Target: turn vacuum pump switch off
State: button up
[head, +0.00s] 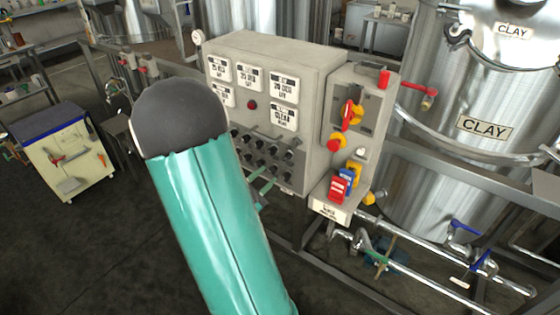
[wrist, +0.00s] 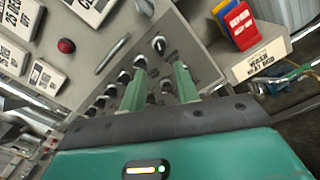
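A grey control panel (head: 300,62) carries rows of black rotary switches (head: 262,150) on its lower front. The switches also show in the wrist view (wrist: 159,45). I cannot read which one is the vacuum pump switch. My gripper (wrist: 161,76) points at these switches, with its two green fingers apart and a dark switch visible between them. No held object shows, and I cannot tell whether a finger touches the panel. In the head view, my arm hides part of the gripper and the left end of the switch rows.
Label plates and a red button (head: 252,104) are above the switches. A side box (head: 366,110) with red and yellow controls stands at the right, above red, blue and yellow tags (head: 338,187). Steel tanks marked CLAY (head: 485,128) stand further right. A cart (head: 70,158) is at left.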

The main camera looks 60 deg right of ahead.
aim_at(285, 160)
jog(key=d, duration=0.3)
jog(key=s+d, duration=0.1)
jog(key=d, duration=0.5)
jog(key=shift+s+d, duration=0.15)
jog(key=shift+s, duration=0.15)
grip_shut()
jog(key=n, duration=1.2)
dwell(0.4)
